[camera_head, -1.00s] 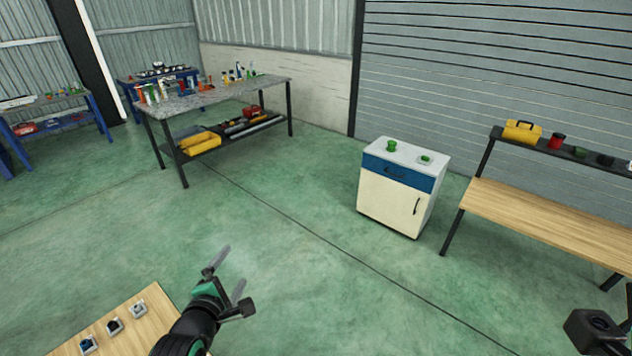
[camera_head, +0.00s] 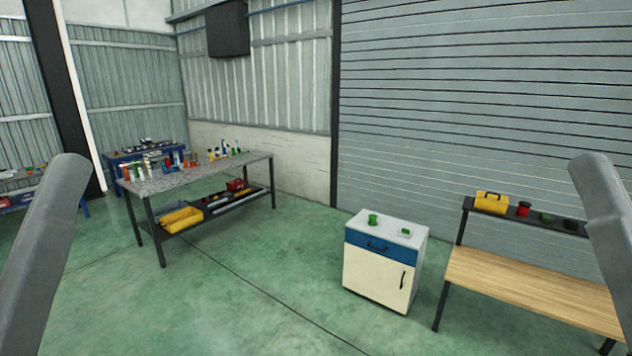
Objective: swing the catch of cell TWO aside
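The catch and cell TWO cannot be made out anywhere in view. Neither of my grippers can be recognised. Two large grey parts, which look like my own, stand very close at the left and right edges and hide what lies behind them.
A white cabinet (camera_head: 377,276) with a blue drawer carries small green items. A wooden bench (camera_head: 530,287) with a dark shelf stands at right. A grey workbench (camera_head: 198,177) with bottles and tools stands at back left. Green floor (camera_head: 240,305) is clear between them.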

